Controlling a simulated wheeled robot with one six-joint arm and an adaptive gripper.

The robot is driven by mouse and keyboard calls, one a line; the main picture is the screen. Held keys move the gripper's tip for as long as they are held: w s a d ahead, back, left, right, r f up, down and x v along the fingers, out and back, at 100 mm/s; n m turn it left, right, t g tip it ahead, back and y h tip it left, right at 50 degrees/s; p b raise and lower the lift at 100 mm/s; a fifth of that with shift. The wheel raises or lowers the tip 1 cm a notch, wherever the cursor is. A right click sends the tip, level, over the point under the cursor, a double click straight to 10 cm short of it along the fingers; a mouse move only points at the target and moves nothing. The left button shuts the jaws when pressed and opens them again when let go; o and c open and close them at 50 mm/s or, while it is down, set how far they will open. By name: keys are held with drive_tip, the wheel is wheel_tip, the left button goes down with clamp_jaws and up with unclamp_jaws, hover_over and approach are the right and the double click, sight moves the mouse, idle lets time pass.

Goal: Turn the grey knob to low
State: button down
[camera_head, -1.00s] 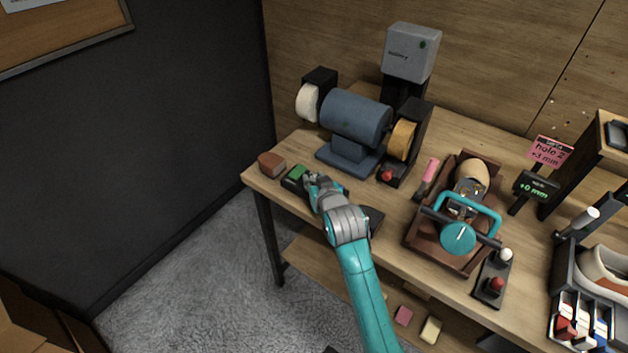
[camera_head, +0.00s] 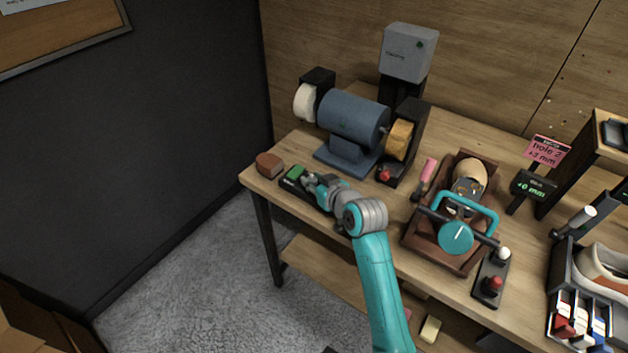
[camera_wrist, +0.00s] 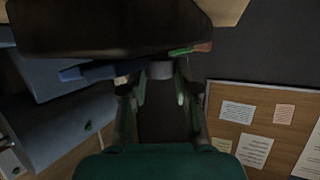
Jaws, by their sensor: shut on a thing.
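The grey knob (camera_wrist: 160,70) shows in the wrist view between the two fingers of my gripper (camera_wrist: 160,90), on a dark control box (camera_wrist: 110,28). My gripper is shut on it. In the head view my gripper (camera_head: 311,183) is at the control box (camera_head: 286,184), near the front left edge of the bench, and hides the knob. A green button (camera_head: 295,173) is on the box, left of my gripper; its edge also shows in the wrist view (camera_wrist: 181,51). I cannot read the knob's setting.
A blue polishing motor (camera_head: 354,118) with a white and a yellow wheel stands behind the box. A brown block (camera_head: 269,164) lies to its left. A wooden clamp tray (camera_head: 435,243) with a teal handle is to the right. Bare bench shows between them.

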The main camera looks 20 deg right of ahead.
drive_tip(key=c, duration=0.9)
unclamp_jaws()
drive_tip(key=shift+o, duration=0.2)
drive_tip(key=v, duration=1.2)
